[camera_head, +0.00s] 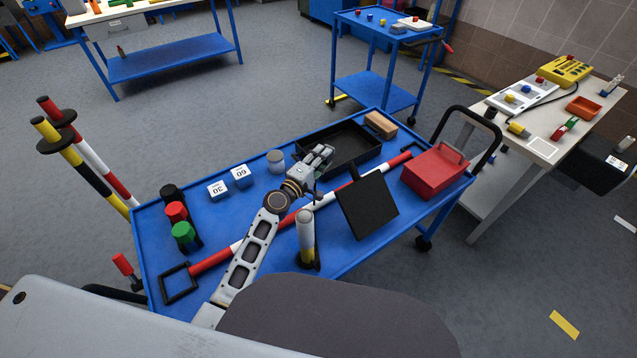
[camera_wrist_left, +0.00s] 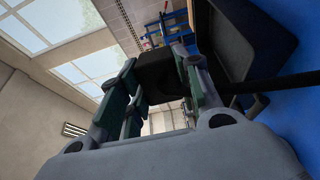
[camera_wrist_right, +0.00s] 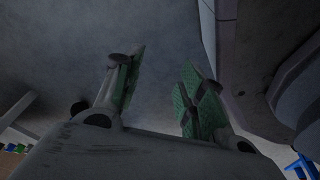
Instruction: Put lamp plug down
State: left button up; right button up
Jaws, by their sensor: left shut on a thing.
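My left gripper (camera_head: 320,162) reaches over the blue cart, beside the front wall of the black tray. In the left wrist view its fingers (camera_wrist_left: 160,95) are shut on a dark blocky piece, the lamp plug (camera_wrist_left: 158,68). In the head view the plug is mostly hidden by the fingers, and I cannot tell whether it touches anything below. My right gripper is outside the head view. In the right wrist view its fingers (camera_wrist_right: 160,95) are apart and empty, with grey floor behind them.
The black tray (camera_head: 371,163) lies at the cart's back edge. A red-white bar (camera_head: 215,258) crosses the blue cart (camera_head: 215,165). A black panel (camera_head: 368,208), a red box (camera_head: 435,172), a white-yellow post (camera_head: 305,235) and number cubes (camera_head: 240,176) stand around. Some blue top is bare at left.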

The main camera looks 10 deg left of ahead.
pick_arm(q)
jog(key=shift+f+b, duration=0.6)
jog(key=shift+f, duration=0.35)
jog(key=shift+f+b, duration=1.25)
jog(key=shift+f, duration=0.7)
pick_arm(e)
jog(key=w+a+r, duration=0.4)
jog(key=r, duration=0.5)
jog(key=shift+w+a+g, duration=0.3)
jog(key=shift+w, duration=0.1)
pick_arm(q)
jog(key=shift+f, duration=0.15)
